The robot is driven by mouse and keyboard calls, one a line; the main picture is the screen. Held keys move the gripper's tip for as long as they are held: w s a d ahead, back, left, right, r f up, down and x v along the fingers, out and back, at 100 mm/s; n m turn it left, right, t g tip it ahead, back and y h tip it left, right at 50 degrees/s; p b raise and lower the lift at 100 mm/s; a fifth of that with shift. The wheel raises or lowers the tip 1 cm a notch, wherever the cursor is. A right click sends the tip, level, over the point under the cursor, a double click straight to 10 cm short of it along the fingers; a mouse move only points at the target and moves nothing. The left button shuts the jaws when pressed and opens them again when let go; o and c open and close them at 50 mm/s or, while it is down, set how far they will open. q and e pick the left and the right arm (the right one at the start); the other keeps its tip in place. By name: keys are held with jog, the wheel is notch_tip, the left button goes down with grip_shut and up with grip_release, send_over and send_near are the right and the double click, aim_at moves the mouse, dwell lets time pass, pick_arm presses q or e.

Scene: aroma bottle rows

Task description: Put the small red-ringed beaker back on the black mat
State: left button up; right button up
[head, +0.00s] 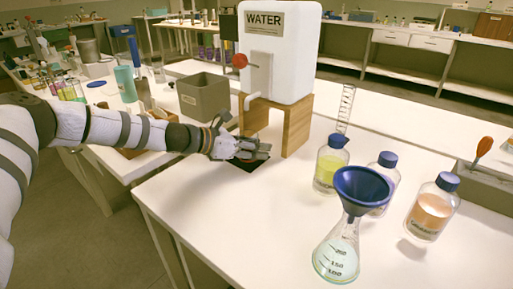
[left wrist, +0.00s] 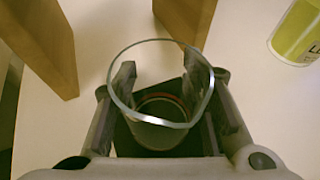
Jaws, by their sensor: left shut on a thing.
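My left gripper (head: 255,153) is at the foot of the wooden stand, low over the black mat (head: 252,167). In the left wrist view its two fingers are closed on opposite sides of a small clear glass beaker (left wrist: 160,107). The beaker looks upright, with its round rim towards the camera and a reddish ring low down. The dark mat (left wrist: 132,139) shows beneath it. In the head view the gripper largely hides the beaker. I cannot tell whether its base touches the mat. My right gripper is not in view.
A white water tank (head: 290,60) with a red-knobbed tap stands on a wooden stand (head: 297,125) just behind the gripper. A flask (head: 338,258) with a blue funnel and several blue-capped bottles stand to the right. A grey bin (head: 204,97) is behind left.

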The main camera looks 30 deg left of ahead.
aim_at(239, 139)
pick_arm(q)
jog(key=shift+f, duration=0.25)
jog(key=o, duration=1.3)
jog(key=shift+r, duration=0.1)
jog(key=shift+o, duration=0.2)
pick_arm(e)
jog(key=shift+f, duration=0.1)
pick_arm(q)
jog(key=shift+r, duration=0.2)
jog(key=p+v, duration=0.1)
jog(key=v, duration=0.2)
jog(key=p+v, duration=0.2)
jog(key=v, duration=0.2)
jog(key=r+p+v, duration=0.1)
jog(key=p+v, duration=0.1)
jog(key=v, duration=0.2)
jog(key=shift+s+a, duration=0.15)
jog(key=shift+s, duration=0.1)
jog(key=shift+s+f, duration=0.2)
jog(key=shift+f, duration=0.2)
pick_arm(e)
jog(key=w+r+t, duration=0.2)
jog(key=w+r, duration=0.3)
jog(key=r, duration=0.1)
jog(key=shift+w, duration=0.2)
